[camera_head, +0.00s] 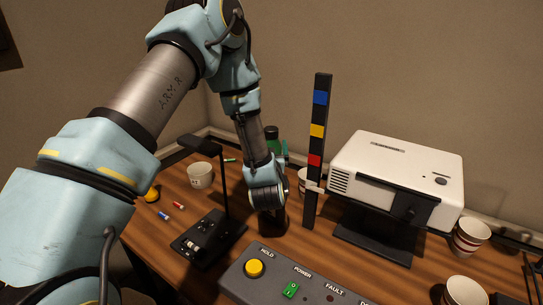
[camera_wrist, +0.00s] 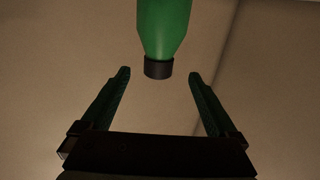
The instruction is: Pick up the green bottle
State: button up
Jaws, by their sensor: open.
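The green bottle (camera_wrist: 164,28) hangs down from the top edge of the wrist view, its dark cap (camera_wrist: 158,68) pointing toward my gripper. My gripper (camera_wrist: 159,74) is open, with one finger on each side of the cap and a gap on both sides. Nothing is held. In the head view a small green part, likely the bottle (camera_head: 283,148), shows behind my arm; my arm hides most of it. The gripper's fingers cannot be made out there.
A striped post (camera_head: 318,140) and a white projector (camera_head: 398,180) stand right of my wrist. A black stand (camera_head: 222,180) and a white mug (camera_head: 201,175) are to the left. A grey control box (camera_head: 290,280) lies in front. Patterned cups (camera_head: 470,236) stand at right.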

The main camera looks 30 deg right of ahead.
jog(key=p+x, duration=0.2)
jog(key=x, duration=0.3)
jog(key=shift+w+d+r, duration=0.1)
jog(key=shift+w+d, duration=0.05)
jog(key=shift+w, duration=0.05)
jog(key=p+x, duration=0.3)
jog(key=x, duration=0.1)
jog(key=shift+w+d+r, duration=0.1)
jog(key=shift+w+r, duration=0.05)
jog(key=shift+r, duration=0.05)
jog(key=shift+w+d+f, duration=0.15)
jog(key=shift+w+d, duration=0.05)
jog(key=shift+w, duration=0.2)
grip_shut()
dwell(0.3)
